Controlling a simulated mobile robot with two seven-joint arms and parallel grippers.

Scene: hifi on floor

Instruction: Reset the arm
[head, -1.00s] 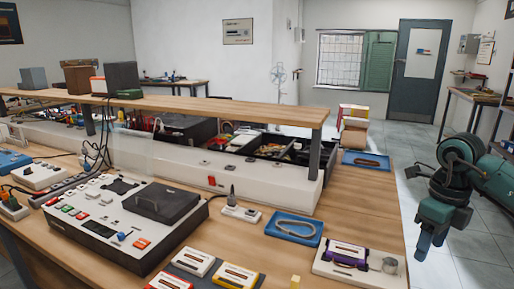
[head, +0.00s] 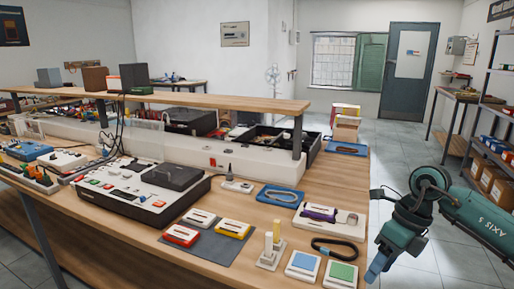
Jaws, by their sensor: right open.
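My right arm, in teal, comes in from the right edge of the head view. My right gripper (head: 379,262) is at its lower left end, pointing down, open and with nothing seen in it. It hangs just right of the workbench (head: 130,224), apart from the things on it. My left gripper is not in view.
On the bench stand a black-and-white console (head: 118,205), red and yellow cartridges (head: 181,235) on a grey mat, a blue tray (head: 280,195), a black loop (head: 335,250) and blue and green tiles (head: 342,273). Shelving (head: 494,150) stands at right. The floor aisle is clear.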

